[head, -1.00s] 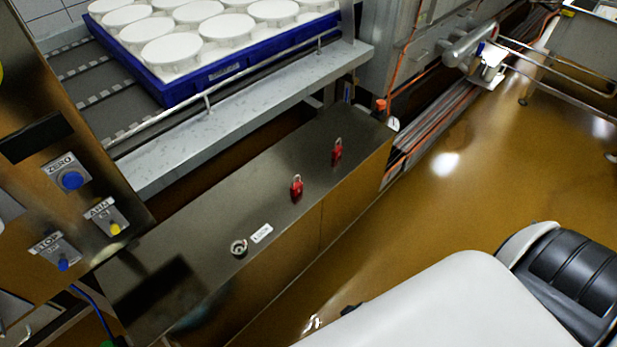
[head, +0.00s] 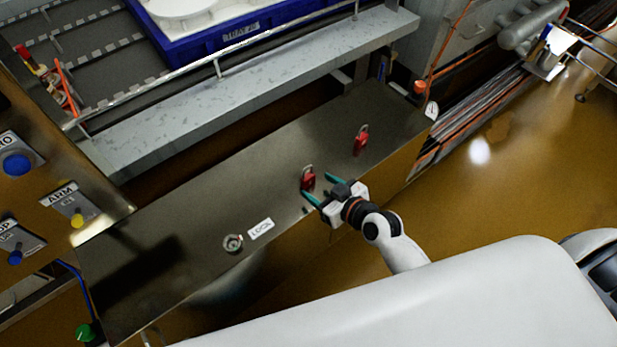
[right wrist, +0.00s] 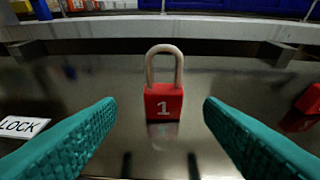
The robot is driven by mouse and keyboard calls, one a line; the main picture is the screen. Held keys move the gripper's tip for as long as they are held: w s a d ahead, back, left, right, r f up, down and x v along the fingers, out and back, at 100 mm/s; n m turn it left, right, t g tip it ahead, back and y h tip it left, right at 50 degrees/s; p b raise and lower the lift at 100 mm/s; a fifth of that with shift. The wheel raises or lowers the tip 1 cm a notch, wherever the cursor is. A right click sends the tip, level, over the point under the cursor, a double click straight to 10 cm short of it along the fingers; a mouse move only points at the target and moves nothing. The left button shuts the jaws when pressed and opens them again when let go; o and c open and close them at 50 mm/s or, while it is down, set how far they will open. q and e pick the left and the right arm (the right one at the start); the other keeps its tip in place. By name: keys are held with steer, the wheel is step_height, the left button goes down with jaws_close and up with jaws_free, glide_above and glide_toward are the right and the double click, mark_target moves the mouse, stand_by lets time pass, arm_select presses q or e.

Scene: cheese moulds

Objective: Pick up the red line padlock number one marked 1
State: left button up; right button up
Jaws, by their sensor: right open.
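The red padlock marked 1 (right wrist: 163,101) stands upright on the steel top, its shackle up, between and beyond my right gripper's fingers in the right wrist view. It also shows in the head view (head: 309,181), close to the fingertips. My right gripper (head: 318,187) is open with teal fingers, one on each side of the padlock's line in the wrist view (right wrist: 160,115), and nothing is held. A second red padlock (head: 361,139) stands farther right and back; its edge shows in the wrist view (right wrist: 309,101), its number not readable. My left gripper is not in view.
The steel cabinet top (head: 200,215) holds a LOCK label (head: 260,229) and a round key switch (head: 233,243) to the left. A steel ledge with a rail (head: 250,95) and a blue tray (head: 240,38) lie behind. A button panel (head: 60,200) stands at the left.

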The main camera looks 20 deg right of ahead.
mark_target(310, 180)
steer(key=x, duration=0.6)
steer(key=shift+d+r, duration=0.1)
steer(key=shift+r, duration=0.1)
steer(key=c, duration=1.1)
